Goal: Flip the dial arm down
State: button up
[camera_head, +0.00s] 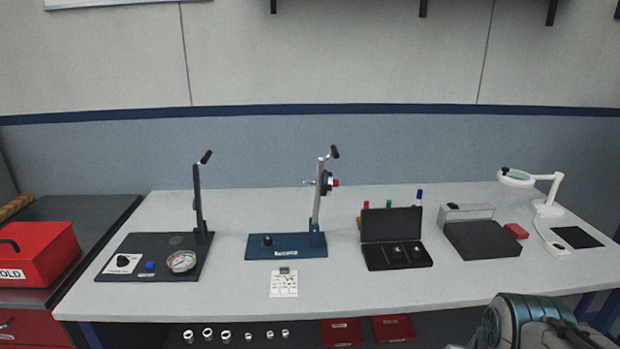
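A blue fixture base (262,251) stands mid-bench with a grey arm (318,210) raised nearly upright, leaning slightly right. A round gauge (181,261) lies on that plate. Part of my arm shows at the bottom right, well away from both fixtures. My gripper cannot be seen.
Right of the fixtures stand an open black case (391,225), a dark box (481,239) and a white magnifier lamp (548,195). A small card (284,285) lies before the blue base. A red box (36,252) is at far left. The bench front (400,296) is clear.

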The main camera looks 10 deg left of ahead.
aim_at(323, 181)
jog(key=u, duration=0.7)
jog(key=i, duration=1)
jog(key=k, duration=1.35)
jog(key=z, duration=0.55)
jog(key=i, duration=1.45)
jog(key=u, duration=0.4)
